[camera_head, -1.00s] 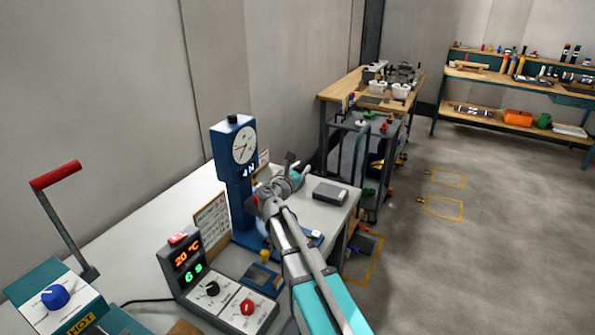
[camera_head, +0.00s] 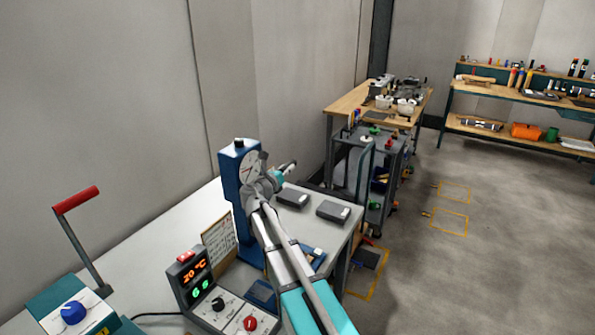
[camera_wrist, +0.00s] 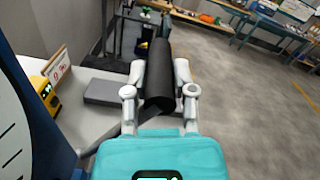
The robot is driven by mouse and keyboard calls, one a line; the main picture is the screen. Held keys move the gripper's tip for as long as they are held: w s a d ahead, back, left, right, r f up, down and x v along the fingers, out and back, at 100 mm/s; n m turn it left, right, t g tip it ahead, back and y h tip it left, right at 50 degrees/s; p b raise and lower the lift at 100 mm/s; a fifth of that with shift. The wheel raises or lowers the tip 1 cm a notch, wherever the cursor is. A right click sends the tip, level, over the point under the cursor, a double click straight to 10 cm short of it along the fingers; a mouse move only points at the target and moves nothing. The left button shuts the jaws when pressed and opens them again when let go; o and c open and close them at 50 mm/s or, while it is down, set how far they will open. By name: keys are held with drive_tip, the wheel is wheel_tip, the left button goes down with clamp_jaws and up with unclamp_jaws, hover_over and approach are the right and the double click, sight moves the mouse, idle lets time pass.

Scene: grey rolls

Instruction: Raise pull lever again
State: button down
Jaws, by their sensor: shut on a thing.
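A blue test stand (camera_head: 240,185) with a round dial stands on the white bench in the head view. My grey arm passes in front of the stand and partly covers the dial. My gripper (camera_head: 289,167) is just right of the dial, raised above the bench. In the wrist view my gripper (camera_wrist: 160,75) is shut on a black cylindrical handle (camera_wrist: 160,85), which I take to be the pull lever's grip. The handle lies between both grey fingers.
Two grey boxes (camera_head: 333,212) lie on the bench (camera_head: 195,225). A control unit with lit digits (camera_head: 196,270) and a red-handled lever (camera_head: 76,199) are at the left. A dark cart (camera_head: 350,165) and a wooden table (camera_head: 350,101) stand behind. Open floor (camera_head: 480,270) lies right.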

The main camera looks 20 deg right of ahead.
drive_tip(key=shift+w+a+r, duration=0.25)
drive_tip(key=shift+w+a, duration=0.15)
drive_tip(key=shift+w, duration=0.1)
drive_tip(key=shift+c, duration=2.2)
unclamp_jaws()
drive_tip(key=shift+w, duration=0.15)
drive_tip(key=shift+s+a, duration=0.1)
drive_tip(key=shift+s, duration=0.1)
drive_tip(key=v, duration=1.1)
drive_tip(key=shift+s+a, duration=0.15)
drive_tip(key=shift+a, duration=0.15)
